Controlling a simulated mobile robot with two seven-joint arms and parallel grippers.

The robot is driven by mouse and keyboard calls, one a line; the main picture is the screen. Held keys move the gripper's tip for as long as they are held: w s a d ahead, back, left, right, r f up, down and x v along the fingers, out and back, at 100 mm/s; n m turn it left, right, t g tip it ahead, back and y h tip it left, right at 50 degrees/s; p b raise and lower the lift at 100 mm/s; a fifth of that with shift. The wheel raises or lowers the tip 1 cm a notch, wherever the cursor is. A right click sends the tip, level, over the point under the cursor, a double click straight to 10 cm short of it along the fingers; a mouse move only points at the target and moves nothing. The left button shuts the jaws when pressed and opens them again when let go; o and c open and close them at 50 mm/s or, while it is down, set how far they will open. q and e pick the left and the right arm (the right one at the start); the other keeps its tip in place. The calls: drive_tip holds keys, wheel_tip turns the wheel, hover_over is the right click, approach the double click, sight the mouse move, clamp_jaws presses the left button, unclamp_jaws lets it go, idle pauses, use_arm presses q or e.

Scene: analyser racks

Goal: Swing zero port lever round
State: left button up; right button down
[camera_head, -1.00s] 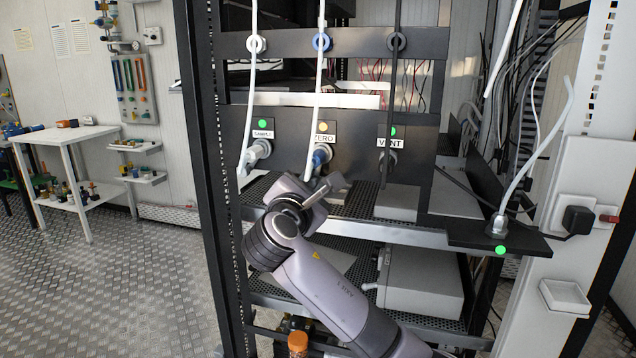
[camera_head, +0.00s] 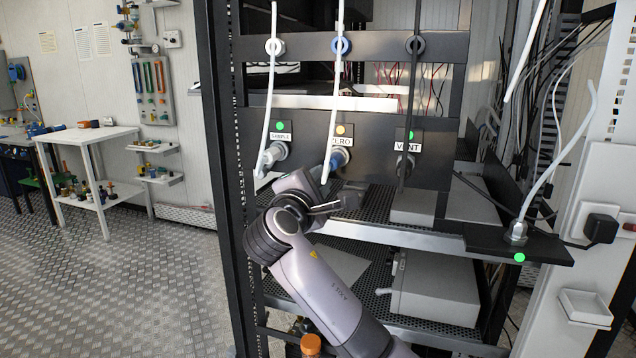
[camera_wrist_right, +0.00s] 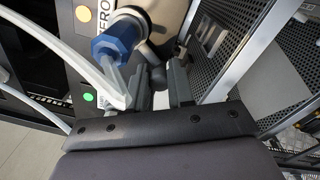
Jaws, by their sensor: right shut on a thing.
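The zero port (camera_head: 340,158) sits on the dark panel under a partly covered ZERO label (camera_head: 341,141) and an orange light (camera_head: 344,129). A white tube runs down to it. In the right wrist view its blue fitting (camera_wrist_right: 113,43) is at upper left, with the white tube beside it. My right gripper (camera_head: 345,200) is just below the port; its fingers (camera_wrist_right: 168,88) are shut on a dark lever (camera_wrist_right: 149,52) beside the fitting. The fingers hide most of the lever, so its exact angle cannot be told. My left gripper is not in view.
The sample port (camera_head: 277,153) is to the left and the vent port (camera_head: 405,162) to the right, both with green lights. A perforated shelf (camera_head: 375,205) with grey boxes lies below. A black side shelf (camera_head: 535,248) with a tube fitting stands at right.

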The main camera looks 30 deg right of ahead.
drive_tip(key=c, duration=1)
unclamp_jaws()
drive_tip(key=b+v, duration=0.1)
drive_tip(key=v, duration=0.6)
drive_tip(key=shift+s, duration=0.1)
